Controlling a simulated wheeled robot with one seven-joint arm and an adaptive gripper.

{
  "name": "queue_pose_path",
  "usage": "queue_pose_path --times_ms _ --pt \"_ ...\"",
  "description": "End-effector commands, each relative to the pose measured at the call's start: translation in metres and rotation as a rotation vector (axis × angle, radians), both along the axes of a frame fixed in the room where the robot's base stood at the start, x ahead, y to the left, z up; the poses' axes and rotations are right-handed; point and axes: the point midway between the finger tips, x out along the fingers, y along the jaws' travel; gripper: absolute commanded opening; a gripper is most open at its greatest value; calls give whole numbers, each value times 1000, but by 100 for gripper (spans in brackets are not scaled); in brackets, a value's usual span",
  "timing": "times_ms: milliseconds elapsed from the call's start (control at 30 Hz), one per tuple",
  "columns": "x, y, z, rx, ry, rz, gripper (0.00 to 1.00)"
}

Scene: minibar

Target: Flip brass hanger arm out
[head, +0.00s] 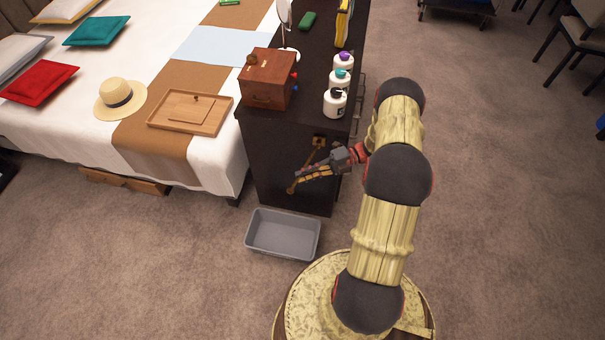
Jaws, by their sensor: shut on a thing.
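The brass hanger arm (311,157) is fixed by a small bracket (319,141) to the dark end panel of the cabinet (278,160). It slants down and to the left from the bracket, close to the panel, and ends in a round knob (291,190). My gripper (299,176) reaches in from the right, its fingers pointing left across the lower part of the hanger arm. The fingers are shut on the hanger arm, and they hide part of it. The exact contact is too small to make out.
A grey bin (283,234) stands on the floor below. A wooden box (269,78) and several white bottles (335,102) stand on the cabinet top. A bed (205,150) with a wooden tray (190,112) is to the left.

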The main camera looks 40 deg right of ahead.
Motion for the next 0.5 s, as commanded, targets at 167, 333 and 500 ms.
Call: queue_pose_path --times_ms 167,333,500 --pt "0 0 -1 -3 1 -2 0" --pt "0 0 -1 -2 0 -2 14" --pt "0 0 -1 -1 0 -2 24"
